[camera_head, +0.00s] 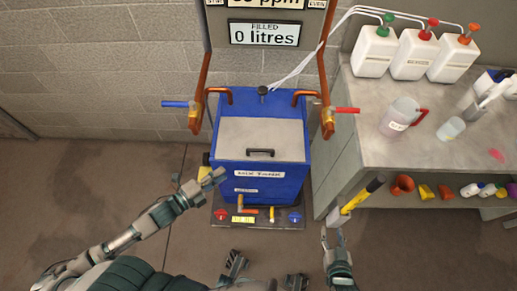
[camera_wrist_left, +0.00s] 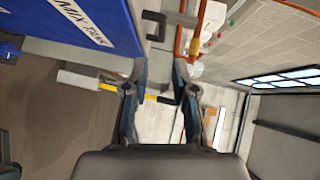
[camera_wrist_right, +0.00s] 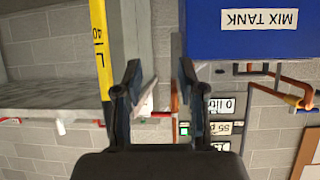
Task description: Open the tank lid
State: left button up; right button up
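The blue mix tank (camera_head: 222,170) stands in the middle of the head view. Its grey lid (camera_head: 240,132) lies flat on top, shut, with a black handle (camera_head: 260,152) near the front edge. My left gripper (camera_head: 215,177) is at the tank's front left, lower than the handle in the picture and apart from it. In the left wrist view its fingers (camera_wrist_left: 158,72) are spread with nothing between them; the tank (camera_wrist_left: 95,12) shows at upper left. My right gripper (camera_head: 332,238) is right of and in front of the tank. Its fingers (camera_wrist_right: 158,75) are open and empty; the tank (camera_wrist_right: 210,40) shows at upper right.
A workbench (camera_head: 390,155) with white bottles, a jug (camera_head: 399,117) and cups stands close on the right. Copper pipes with a blue (camera_head: 175,104) and a red lever (camera_head: 347,110) flank the tank. Valves sit on the base in front. The floor at left is clear.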

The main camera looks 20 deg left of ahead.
pick_arm(q)
jog(key=b, duration=0.2)
send_near(261, 150)
jog(key=w, duration=0.2)
jog(key=w+d+f, duration=0.1)
jog(key=w+f+b, duration=0.1)
jog(key=w, duration=0.1)
jog(key=shift+w+d, duration=0.3)
jog(key=shift+d, duration=0.1)
jog(key=x, duration=0.3)
jog(key=shift+w+d+b, duration=0.1)
jog(key=shift+d+b, duration=0.25)
jog(key=shift+b, duration=0.05)
jog(key=shift+w+d, duration=0.25)
jog(key=shift+d, duration=0.3)
jog(key=shift+a, duration=0.1)
pick_arm(e)
jog(key=w+r+t+y, duration=0.2)
jog(key=w+r+t, duration=0.1)
jog(key=r+t, duration=0.5)
jog(key=shift+a+r, duration=0.3)
jog(key=shift+r, duration=0.45)
pick_arm(q)
jog(key=shift+a, duration=0.45)
grip_shut()
jog(key=shift+f, duration=0.1)
pick_arm(e)
jog(key=shift+w+a, duration=0.1)
jog(key=shift+a, duration=0.3)
